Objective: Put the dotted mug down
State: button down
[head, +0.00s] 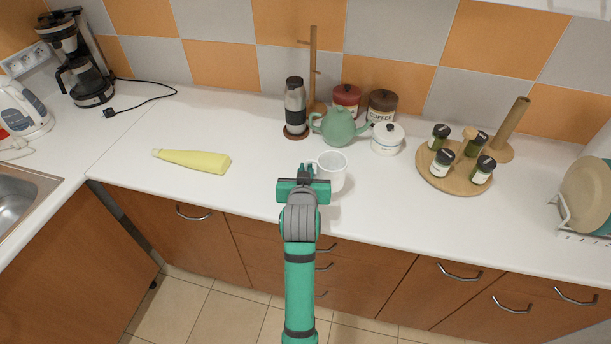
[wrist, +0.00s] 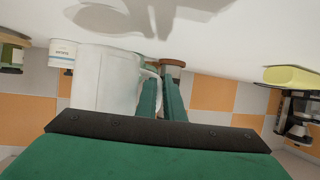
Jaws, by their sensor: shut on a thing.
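The mug (head: 333,172) is white and upright at the front middle of the counter in the head view; its dots cannot be made out. My gripper (head: 307,172) is to its left, shut on the handle side. In the wrist view, which is upside down, the mug (wrist: 105,80) fills the left middle, and the two green fingers of my gripper (wrist: 164,92) close at its handle. My gripper partly hides the handle. Whether the mug's base touches the counter or is slightly above it, I cannot tell.
On the white counter (head: 250,135), a green teapot (head: 337,127) and a white lidded pot (head: 388,138) stand behind the mug. A yellow bottle (head: 192,161) lies left. A round board (head: 442,178) with several jars is right. Bare counter lies between these and the mug.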

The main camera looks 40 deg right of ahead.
jog(key=f, duration=0.3)
jog(key=shift+w+d+f, duration=0.1)
jog(key=shift+w+d, duration=0.2)
jog(key=shift+d, duration=0.1)
jog(key=shift+a+f, duration=0.15)
jog(key=shift+f, duration=0.25)
jog(key=shift+s+f, duration=0.1)
jog(key=shift+f, duration=0.05)
jog(key=c, duration=1.9)
grip_release()
jog(key=shift+o, duration=0.2)
